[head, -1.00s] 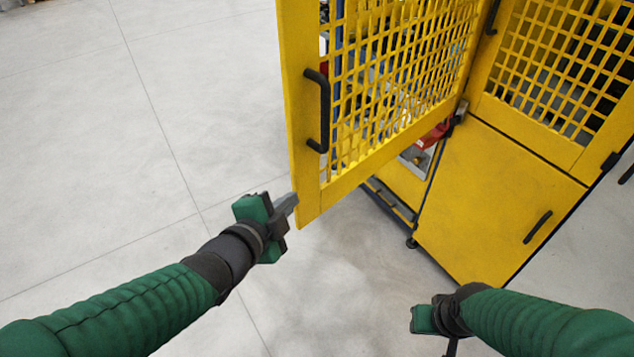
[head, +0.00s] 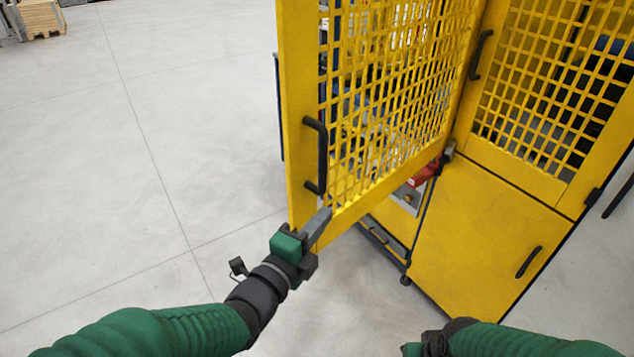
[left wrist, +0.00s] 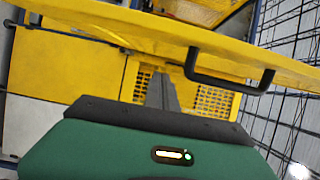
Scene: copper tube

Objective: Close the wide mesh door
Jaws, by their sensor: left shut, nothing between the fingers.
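The wide yellow mesh door (head: 302,90) stands swung open from the machine, with a black handle (head: 322,155) near its free edge. My left gripper (head: 318,226) is shut and empty at the door's lower free corner. Its fingers overlap the bottom frame in the head view; whether they touch it, I cannot tell. In the left wrist view the door (left wrist: 130,30) crosses above the shut fingers (left wrist: 162,92), with its handle (left wrist: 228,82) to their right. My right gripper is at the bottom edge of the head view, mostly cut off, its fingers hidden.
A second yellow mesh panel (head: 545,85) and a solid yellow lower panel (head: 475,235) with a black handle (head: 529,262) stand at the right. The grey floor (head: 150,160) left of the door is clear. A wooden pallet box (head: 40,18) is far back left.

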